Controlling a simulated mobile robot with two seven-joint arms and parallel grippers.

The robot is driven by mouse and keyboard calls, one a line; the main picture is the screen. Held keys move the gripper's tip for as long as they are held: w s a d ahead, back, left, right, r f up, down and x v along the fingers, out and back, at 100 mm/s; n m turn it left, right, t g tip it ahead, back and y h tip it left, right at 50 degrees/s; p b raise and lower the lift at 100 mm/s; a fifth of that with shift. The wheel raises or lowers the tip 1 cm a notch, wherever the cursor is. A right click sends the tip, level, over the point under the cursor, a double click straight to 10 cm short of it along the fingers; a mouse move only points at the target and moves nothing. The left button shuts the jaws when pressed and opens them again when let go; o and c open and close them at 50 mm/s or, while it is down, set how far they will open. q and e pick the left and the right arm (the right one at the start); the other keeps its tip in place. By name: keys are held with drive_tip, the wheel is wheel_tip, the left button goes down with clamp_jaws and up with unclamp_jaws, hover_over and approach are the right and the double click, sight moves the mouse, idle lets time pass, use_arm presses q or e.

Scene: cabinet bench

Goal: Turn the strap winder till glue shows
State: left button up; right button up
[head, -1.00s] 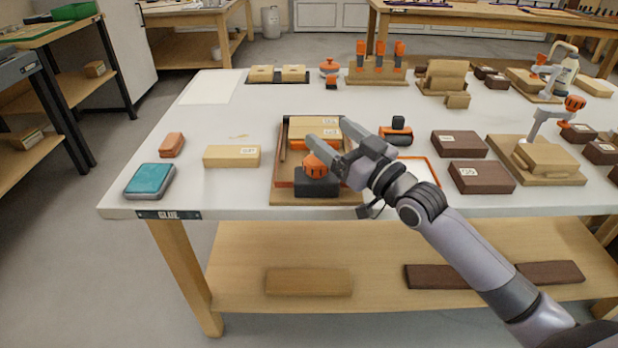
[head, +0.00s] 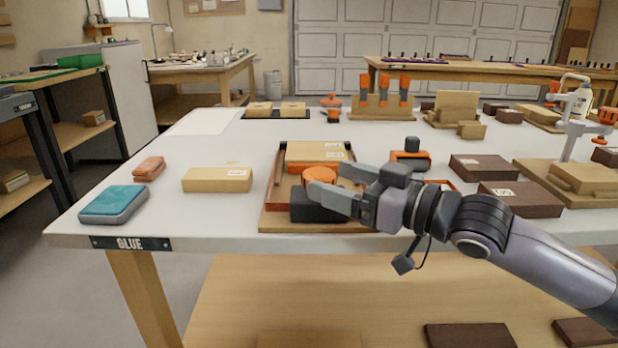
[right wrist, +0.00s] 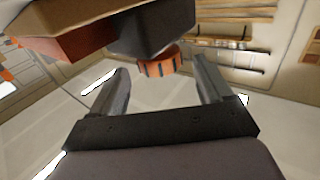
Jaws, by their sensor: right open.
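The strap winder has a ribbed orange knob (head: 320,174) on a dark block (head: 312,205) at the front of a wooden board (head: 275,222). Behind it a pale block (head: 315,153) lies inside the strap frame (head: 276,175). My right gripper (head: 328,181) is open and level, coming from the right, with its fingertips at the knob. In the right wrist view the knob (right wrist: 158,67) shows between the tips of the two open fingers; I cannot tell whether they touch it. No glue is visible at the block. My left gripper is not in view.
A black and orange tool (head: 411,158) and dark blocks (head: 520,198) are to the right. The table's front edge is close below the board.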

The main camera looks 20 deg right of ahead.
sight(306, 171)
drive_tip(key=shift+b+x, duration=0.45)
drive_tip(key=shift+x, duration=2.55)
drive_tip(key=c, duration=1)
